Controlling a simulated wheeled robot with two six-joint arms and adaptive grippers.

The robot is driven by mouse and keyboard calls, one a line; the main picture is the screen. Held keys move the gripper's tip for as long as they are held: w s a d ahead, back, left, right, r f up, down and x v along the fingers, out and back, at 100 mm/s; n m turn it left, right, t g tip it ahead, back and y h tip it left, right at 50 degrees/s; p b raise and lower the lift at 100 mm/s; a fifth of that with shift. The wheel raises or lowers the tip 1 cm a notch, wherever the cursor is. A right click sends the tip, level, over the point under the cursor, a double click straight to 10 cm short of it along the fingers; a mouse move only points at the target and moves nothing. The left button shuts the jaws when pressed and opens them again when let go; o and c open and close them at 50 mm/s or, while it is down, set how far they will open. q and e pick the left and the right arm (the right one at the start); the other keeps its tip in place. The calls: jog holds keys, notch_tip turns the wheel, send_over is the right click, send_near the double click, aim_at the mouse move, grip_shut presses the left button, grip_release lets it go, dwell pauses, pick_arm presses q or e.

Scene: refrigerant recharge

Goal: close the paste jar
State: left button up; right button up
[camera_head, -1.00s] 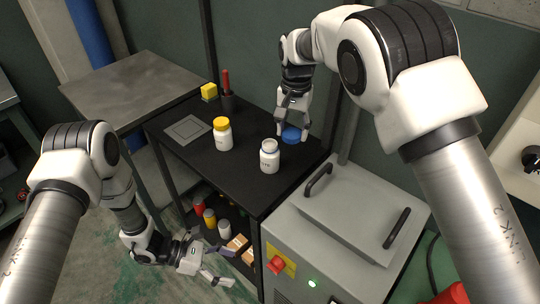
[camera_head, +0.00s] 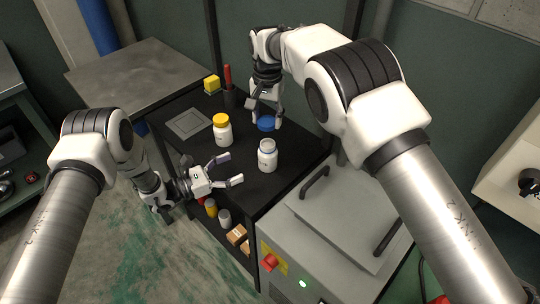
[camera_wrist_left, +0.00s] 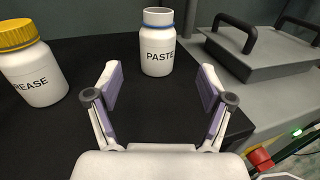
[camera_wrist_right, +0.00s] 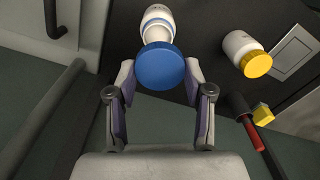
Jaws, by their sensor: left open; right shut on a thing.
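The white paste jar (camera_head: 267,157) stands upright and uncapped on the black table; the left wrist view shows its label and blue ring near the mouth (camera_wrist_left: 157,45). The blue lid (camera_head: 266,123) is held by my right gripper (camera_head: 266,117), which is shut on it behind the jar. In the right wrist view the lid (camera_wrist_right: 159,67) sits between the fingertips, with the jar (camera_wrist_right: 157,22) beyond it. My left gripper (camera_head: 228,170) is open and empty in front of the jar. In the left wrist view its fingers (camera_wrist_left: 160,88) are spread, with the jar ahead between them.
A white grease jar with yellow lid (camera_head: 222,131) stands left of the paste jar. A cup with a red-handled tool (camera_head: 229,95) and a yellow block (camera_head: 212,84) are at the back. A grey machine with black handles (camera_head: 340,235) is at right. Bottles and boxes fill the lower shelf.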

pick_arm(q)
jog(key=shift+s+a+r, duration=0.1)
jog(key=shift+s+a, duration=0.05)
jog(key=shift+s, duration=0.05)
pick_arm(e)
jog(key=shift+s+a+r, duration=0.15)
jog(key=shift+s+a, duration=0.1)
pick_arm(q)
jog(key=x, duration=0.4)
jog(key=shift+w+f, duration=0.15)
jog(key=shift+f, duration=0.1)
pick_arm(e)
jog(key=shift+w+d+f, duration=0.35)
jog(key=shift+w+d, duration=0.1)
jog(key=shift+d, duration=0.1)
pick_arm(q)
jog(key=x, duration=0.8)
jog(key=shift+w+d+r, duration=0.1)
jog(key=shift+w+d, duration=0.05)
jog(key=shift+d, duration=0.15)
pick_arm(e)
jog(key=shift+s+a+r, duration=0.1)
jog(key=shift+r, duration=0.05)
jog(key=shift+a, duration=0.1)
pick_arm(q)
grip_shut()
pick_arm(e)
send_over(269, 146)
jog(key=shift+f, duration=2.5)
